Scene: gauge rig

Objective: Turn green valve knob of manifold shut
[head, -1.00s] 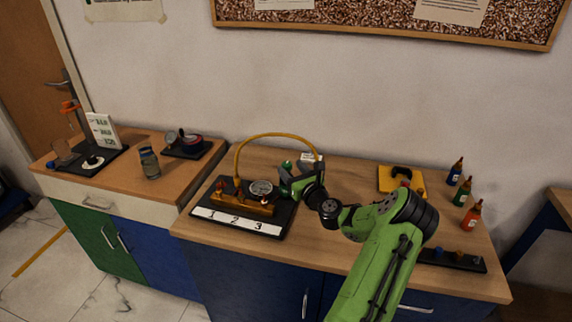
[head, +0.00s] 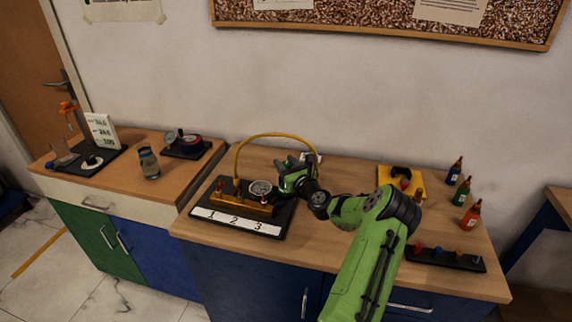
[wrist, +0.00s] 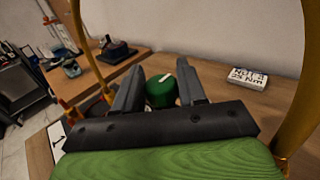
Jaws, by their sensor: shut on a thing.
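The manifold is a brass block (head: 240,206) on a black base with a white strip numbered 1, 2, 3 (head: 238,221). It carries a round gauge (head: 260,188) and a yellow hose (head: 272,135) arching above. My gripper (head: 287,171) is at the manifold's right end and hides the knob in the head view. In the wrist view, the round green knob (wrist: 160,93) with a white pointer line sits between the two grey fingers of my gripper (wrist: 164,84). The fingers are shut on its sides.
A small white lettered card (wrist: 249,77) lies right of the knob. The hose (wrist: 301,100) rises close by on the right. A yellow tray (head: 385,182), several bottles (head: 462,192) and a black rack (head: 445,259) stand on the right. The counter's middle front is clear.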

